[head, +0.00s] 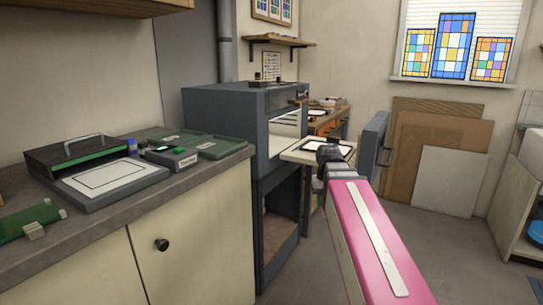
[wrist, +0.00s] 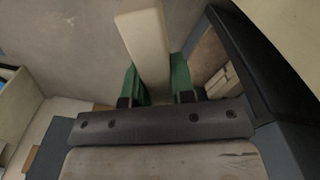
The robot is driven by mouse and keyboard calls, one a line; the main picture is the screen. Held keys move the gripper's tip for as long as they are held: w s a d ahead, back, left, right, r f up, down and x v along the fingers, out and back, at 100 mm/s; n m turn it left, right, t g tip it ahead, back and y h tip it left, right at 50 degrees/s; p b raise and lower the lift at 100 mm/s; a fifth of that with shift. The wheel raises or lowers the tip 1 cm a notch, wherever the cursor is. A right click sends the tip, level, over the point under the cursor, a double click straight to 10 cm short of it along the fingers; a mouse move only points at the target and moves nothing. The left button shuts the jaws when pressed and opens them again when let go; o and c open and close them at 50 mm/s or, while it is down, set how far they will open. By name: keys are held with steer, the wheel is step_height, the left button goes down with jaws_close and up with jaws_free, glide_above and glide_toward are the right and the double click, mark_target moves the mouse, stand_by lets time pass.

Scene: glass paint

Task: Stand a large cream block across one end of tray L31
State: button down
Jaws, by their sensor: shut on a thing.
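My gripper (wrist: 160,92) is shut on a large cream block (wrist: 146,45). Its green fingers press the block's two sides, and the block extends away from the fingers above the grey floor. In the head view my pink arm reaches toward the kiln front, and its dark wrist hides the fingers and the held block. A pale slab with a dark-edged panel (head: 312,151) juts from the open kiln, partly behind my wrist. I cannot read L31 on anything, so I cannot tell which thing is that tray.
More cream blocks (wrist: 222,80) lie inside a dark-framed opening at the right. The grey kiln (head: 235,105) stands on an open stand, its door (head: 373,145) swung out right of my wrist. A counter (head: 150,190) with green trays is at left. Boards (head: 450,180) lean on the back wall.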

steer(key=shift+w+r, duration=0.15)
steer(key=shift+r, duration=3.4)
steer(key=w+f, duration=0.1)
steer(key=f, duration=0.1)
steer(key=w+f, duration=0.1)
steer(key=f, duration=0.2)
steer(key=w+f, duration=0.2)
steer(key=shift+f, duration=0.35)
steer(key=shift+r, duration=2.5)
